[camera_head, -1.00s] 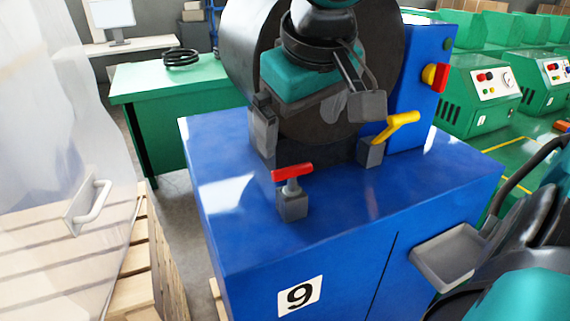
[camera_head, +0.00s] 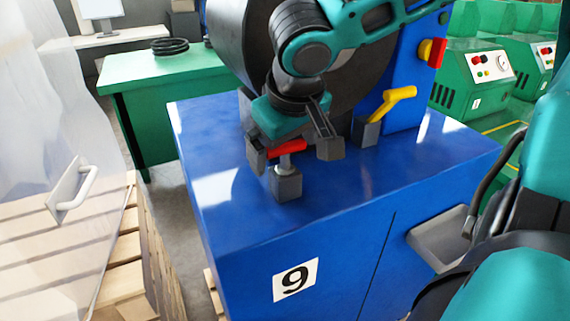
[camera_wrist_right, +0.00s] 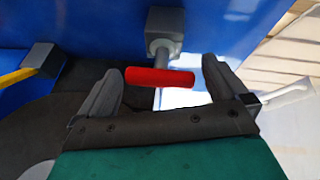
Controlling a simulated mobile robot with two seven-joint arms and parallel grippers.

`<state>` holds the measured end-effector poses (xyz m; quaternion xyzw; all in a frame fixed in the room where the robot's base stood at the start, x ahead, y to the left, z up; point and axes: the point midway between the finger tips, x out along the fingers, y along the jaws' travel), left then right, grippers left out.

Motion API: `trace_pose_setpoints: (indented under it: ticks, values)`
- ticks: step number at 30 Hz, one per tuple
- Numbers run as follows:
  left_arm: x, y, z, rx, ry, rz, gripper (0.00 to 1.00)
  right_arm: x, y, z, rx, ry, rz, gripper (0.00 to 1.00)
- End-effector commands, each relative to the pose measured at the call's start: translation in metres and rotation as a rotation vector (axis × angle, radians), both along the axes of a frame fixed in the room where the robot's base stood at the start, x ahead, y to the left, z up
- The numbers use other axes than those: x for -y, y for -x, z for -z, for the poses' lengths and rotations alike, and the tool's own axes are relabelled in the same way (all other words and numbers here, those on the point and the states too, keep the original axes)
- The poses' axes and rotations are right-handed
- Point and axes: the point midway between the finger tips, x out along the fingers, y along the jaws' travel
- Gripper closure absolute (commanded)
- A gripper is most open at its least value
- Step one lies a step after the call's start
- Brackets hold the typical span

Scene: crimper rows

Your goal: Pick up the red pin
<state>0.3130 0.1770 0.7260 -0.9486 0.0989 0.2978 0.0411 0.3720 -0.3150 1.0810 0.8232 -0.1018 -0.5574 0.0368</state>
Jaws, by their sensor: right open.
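The red pin (camera_head: 287,149) has a red crossbar on a grey stem and stands upright in a dark grey block (camera_head: 284,184) on the blue machine. In the right wrist view the red crossbar (camera_wrist_right: 159,77) lies between the two fingers, with the grey block (camera_wrist_right: 165,28) beyond it. My right gripper (camera_head: 294,152) is open around the pin, one finger to each side, with gaps between the fingers and the bar. It also shows in the right wrist view (camera_wrist_right: 160,84). My left gripper is not in view.
The blue machine (camera_head: 330,260) carries a number 9 label. A yellow handle (camera_head: 392,100) stands to the right of the pin, and a red knob (camera_head: 432,52) is on the upright panel. A grey tray (camera_head: 438,241) juts from the front.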

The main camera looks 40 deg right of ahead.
Motion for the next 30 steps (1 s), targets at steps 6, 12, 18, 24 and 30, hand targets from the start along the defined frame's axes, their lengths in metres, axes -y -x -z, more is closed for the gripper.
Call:
trace_pose_setpoints:
  ticks: [6,12,18,24,30]
  values:
    - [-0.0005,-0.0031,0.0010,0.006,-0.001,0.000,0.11,0.0020,-0.0035,0.0087,0.001,0.000,-0.001,0.00]
    - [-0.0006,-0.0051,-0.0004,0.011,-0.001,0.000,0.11,0.0019,-0.0034,0.0082,0.001,0.000,-0.001,0.07]
    - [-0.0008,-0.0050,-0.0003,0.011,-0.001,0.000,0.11,0.0019,-0.0034,0.0081,0.001,0.000,-0.001,0.26]
    - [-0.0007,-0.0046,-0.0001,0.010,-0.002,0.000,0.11,0.0019,-0.0034,0.0081,0.001,0.000,-0.001,0.45]
    - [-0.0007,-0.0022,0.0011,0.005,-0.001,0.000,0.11,0.0019,-0.0034,0.0079,0.001,0.000,-0.001,0.58]
